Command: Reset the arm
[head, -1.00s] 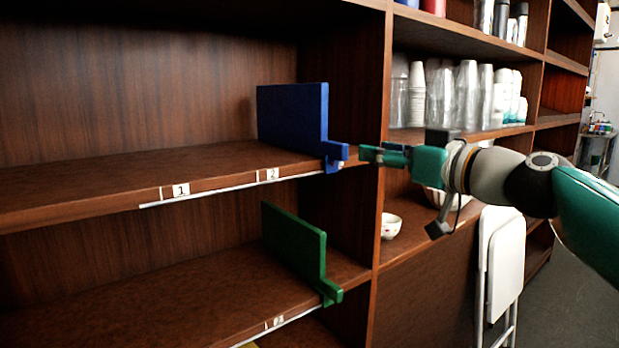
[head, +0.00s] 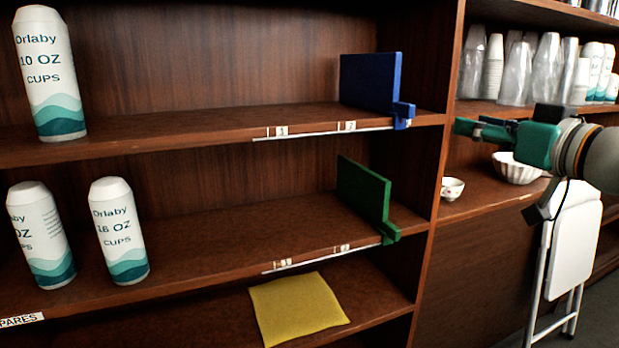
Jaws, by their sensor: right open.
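My right gripper (head: 482,129) reaches in from the right in the head view, its fingers pointing left. It is open and holds nothing. It is in front of the shelf unit, to the right of the blue divider (head: 370,82) and apart from it. The blue divider stands upright at the right end of the upper shelf. A green divider (head: 362,192) stands at the right end of the shelf below. My left gripper is not in view.
White cup sleeves stand at left on the upper shelf (head: 50,72) and middle shelf (head: 118,230). A yellow cloth (head: 298,305) lies on the lower shelf. A cup (head: 452,188), a bowl (head: 516,167) and a folded white chair (head: 574,240) are at right.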

